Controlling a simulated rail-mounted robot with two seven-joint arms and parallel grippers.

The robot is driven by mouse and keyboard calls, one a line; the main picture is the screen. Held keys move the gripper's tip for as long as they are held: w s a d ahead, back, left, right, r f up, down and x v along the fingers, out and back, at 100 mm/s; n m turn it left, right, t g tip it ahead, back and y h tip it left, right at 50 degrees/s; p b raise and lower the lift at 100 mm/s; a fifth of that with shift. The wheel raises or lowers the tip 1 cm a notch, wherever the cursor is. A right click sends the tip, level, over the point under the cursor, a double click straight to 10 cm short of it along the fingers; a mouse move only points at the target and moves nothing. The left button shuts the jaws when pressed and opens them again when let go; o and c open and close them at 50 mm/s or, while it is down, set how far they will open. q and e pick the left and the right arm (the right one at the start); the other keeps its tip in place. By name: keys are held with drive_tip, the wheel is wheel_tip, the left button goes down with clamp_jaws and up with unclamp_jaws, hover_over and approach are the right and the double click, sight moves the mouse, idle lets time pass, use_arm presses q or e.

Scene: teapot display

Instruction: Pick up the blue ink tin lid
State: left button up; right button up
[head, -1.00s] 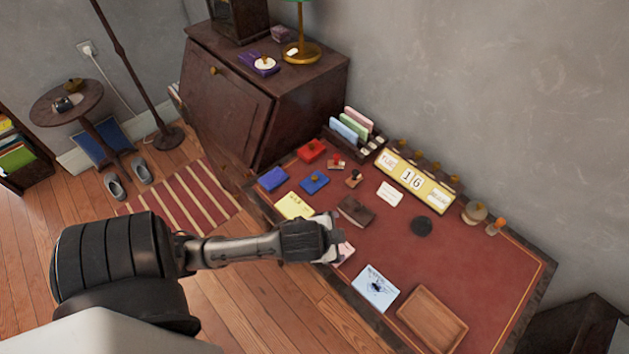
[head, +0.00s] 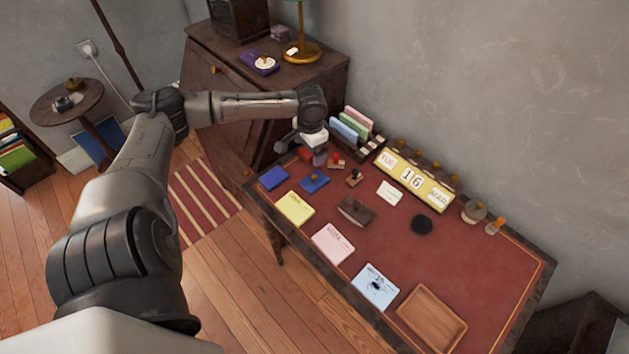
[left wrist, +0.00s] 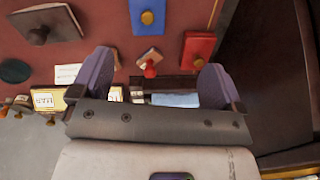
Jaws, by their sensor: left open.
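The blue ink tin lid (head: 314,183), flat with a brass knob, lies on the red desktop near its left end. In the left wrist view the blue lid (left wrist: 136,14) is at the top edge, beyond the fingertips and partly cut off. A plain blue block (head: 273,178), perhaps the tin's base, lies left of it. My left gripper (head: 311,152) is open and empty above the desk's back left part, partly covering the red tin. In the left wrist view its two fingers (left wrist: 158,62) are spread wide. My right gripper is not in view.
The red tin (left wrist: 198,48) and a red-knobbed stamp (left wrist: 150,66) are close to my fingers. The card rack (head: 350,128) and yellow calendar (head: 412,181) stand along the desk's back. Note pads, a brown blotter (head: 356,211) and a wooden tray (head: 431,318) lie further right.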

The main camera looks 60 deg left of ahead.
sight(313, 177)
use_arm(q)
drive_tip(key=shift+n+h, duration=0.3)
drive_tip(key=shift+n, duration=0.6)
drive_tip(key=f, duration=0.3)
drive_tip(key=f+b, duration=0.1)
drive_tip(key=f, duration=0.1)
drive_tip(key=d+f+b, duration=0.1)
drive_tip(key=f, duration=0.2)
drive_tip(key=shift+f, duration=0.35)
drive_tip(key=shift+w+d+f+b, duration=0.1)
drive_tip(key=shift+f+b, duration=0.65)
drive_tip(key=shift+f, duration=0.55)
drive_tip(key=shift+w+d+f+b, duration=0.1)
drive_tip(key=shift+f+b, duration=0.6)
drive_tip(key=shift+f, duration=0.6)
drive_tip(key=shift+a, duration=0.1)
drive_tip(key=shift+c, duration=0.4)
drive_tip(key=c, duration=0.9)
